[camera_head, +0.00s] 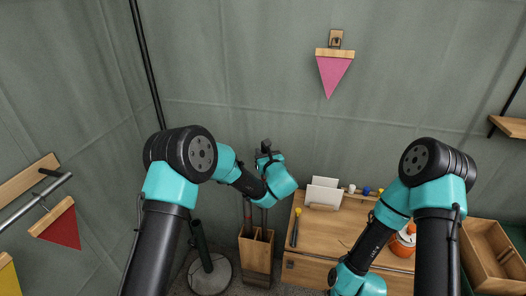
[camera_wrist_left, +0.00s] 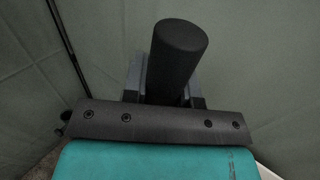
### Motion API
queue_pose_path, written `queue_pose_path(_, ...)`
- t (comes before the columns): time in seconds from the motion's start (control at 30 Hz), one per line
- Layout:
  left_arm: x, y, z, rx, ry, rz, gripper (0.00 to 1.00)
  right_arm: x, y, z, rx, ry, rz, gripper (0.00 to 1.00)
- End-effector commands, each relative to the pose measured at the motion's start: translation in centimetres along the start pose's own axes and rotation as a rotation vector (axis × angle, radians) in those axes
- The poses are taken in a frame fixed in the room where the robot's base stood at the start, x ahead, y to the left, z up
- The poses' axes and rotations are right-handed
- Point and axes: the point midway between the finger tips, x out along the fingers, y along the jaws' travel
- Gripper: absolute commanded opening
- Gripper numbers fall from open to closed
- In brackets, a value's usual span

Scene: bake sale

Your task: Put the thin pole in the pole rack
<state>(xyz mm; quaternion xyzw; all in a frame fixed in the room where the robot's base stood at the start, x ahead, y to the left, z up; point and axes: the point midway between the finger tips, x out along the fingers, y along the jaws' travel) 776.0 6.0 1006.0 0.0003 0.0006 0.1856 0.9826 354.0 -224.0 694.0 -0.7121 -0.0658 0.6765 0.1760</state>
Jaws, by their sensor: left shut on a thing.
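My left gripper (camera_head: 266,158) is shut on a dark pole (camera_head: 265,144), whose top end sticks up just above the fingers. In the left wrist view the pole (camera_wrist_left: 178,55) shows as a black round end between the fingers (camera_wrist_left: 165,88). The pole rack (camera_head: 256,256), a wooden box, stands on the floor below the gripper. Two dark shafts rise from its opening toward my left wrist. The right-hand shaft (camera_head: 264,222) seems to line up with the held pole, but my wrist hides the join. My right gripper is out of view.
A wooden table (camera_head: 318,235) right of the rack carries white cards (camera_head: 323,193), small jars and an orange item (camera_head: 403,240). A round stand base (camera_head: 210,275) with a dark post is left of the rack. A wooden crate (camera_head: 487,255) is far right.

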Motion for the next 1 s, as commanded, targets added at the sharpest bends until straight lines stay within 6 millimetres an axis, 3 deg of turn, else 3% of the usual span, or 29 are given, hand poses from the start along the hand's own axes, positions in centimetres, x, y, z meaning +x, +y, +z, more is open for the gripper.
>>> queue_pose_path(1.0, 0.0, 0.0, -3.9, 0.000, -0.001, 0.000, 0.00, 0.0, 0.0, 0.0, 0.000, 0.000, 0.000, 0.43)
